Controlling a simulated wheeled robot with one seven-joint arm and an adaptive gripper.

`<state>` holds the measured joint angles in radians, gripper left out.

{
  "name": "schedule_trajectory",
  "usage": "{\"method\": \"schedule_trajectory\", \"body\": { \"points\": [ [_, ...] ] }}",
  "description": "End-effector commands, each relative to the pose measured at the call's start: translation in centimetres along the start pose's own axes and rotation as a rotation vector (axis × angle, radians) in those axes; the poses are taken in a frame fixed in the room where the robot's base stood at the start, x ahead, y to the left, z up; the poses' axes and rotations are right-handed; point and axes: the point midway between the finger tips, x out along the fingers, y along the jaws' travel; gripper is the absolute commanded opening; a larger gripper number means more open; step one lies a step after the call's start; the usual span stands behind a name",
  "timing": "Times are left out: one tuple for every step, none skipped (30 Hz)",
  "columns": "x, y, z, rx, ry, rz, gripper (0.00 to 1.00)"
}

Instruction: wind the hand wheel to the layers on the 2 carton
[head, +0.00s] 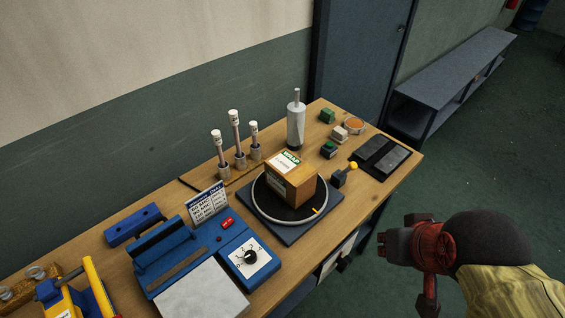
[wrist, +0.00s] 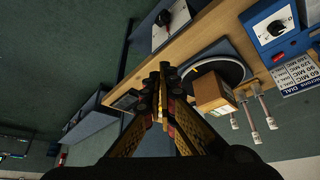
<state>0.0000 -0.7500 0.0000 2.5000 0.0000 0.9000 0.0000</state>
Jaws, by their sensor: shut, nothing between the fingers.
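A brown carton (head: 290,179) with a green-and-white label stands on a round black turntable (head: 261,199) with a pale rim and an orange mark. The carton (wrist: 211,92) and turntable (wrist: 238,68) also show in the wrist view. A white plate with a black knob (wrist: 163,18) is at the bench's front side, perhaps the hand wheel; it shows small and partly hidden in the head view (head: 343,262). My gripper (wrist: 164,72) is shut and empty, its fingers together, apart from the carton. The carton's label is too small to read fully.
A blue machine (head: 222,232) with a dial (head: 250,256) and a sign (head: 208,204) stands left of the turntable. Capped posts (head: 236,135), a white bottle (head: 296,125), small blocks (head: 328,116) and a dark pad (head: 382,157) are behind and right. Floor is clear at right.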

Motion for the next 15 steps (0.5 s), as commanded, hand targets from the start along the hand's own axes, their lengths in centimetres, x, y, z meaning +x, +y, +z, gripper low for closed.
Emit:
{"method": "schedule_trajectory", "body": {
  "points": [
    [0.0, 0.0, 0.0, 0.0, 0.0, 0.0, 0.0],
    [0.0, 0.0, 0.0, 0.0, 0.0, 0.0, 0.0],
    [0.0, 0.0, 0.0, 0.0, 0.0, 0.0, 0.0],
    [0.0, 0.0, 0.0, 0.0, 0.0, 0.0, 0.0],
    [0.0, 0.0, 0.0, 0.0, 0.0, 0.0, 0.0],
    [0.0, 0.0, 0.0, 0.0, 0.0, 0.0, 0.0],
    [0.0, 0.0, 0.0, 0.0, 0.0, 0.0, 0.0],
    [0.0, 0.0, 0.0, 0.0, 0.0, 0.0, 0.0],
    [0.0, 0.0, 0.0, 0.0, 0.0, 0.0, 0.02],
    [0.0, 0.0, 0.0, 0.0, 0.0, 0.0, 0.03],
    [0.0, 0.0, 0.0, 0.0, 0.0, 0.0, 0.05],
    [0.0, 0.0, 0.0, 0.0, 0.0, 0.0, 0.07],
    [0.0, 0.0, 0.0, 0.0, 0.0, 0.0, 0.09],
    [0.0, 0.0, 0.0, 0.0, 0.0, 0.0, 0.11],
    [-0.01, 0.01, -0.01, 0.0, 0.0, 0.0, 0.13]
  ]
}}
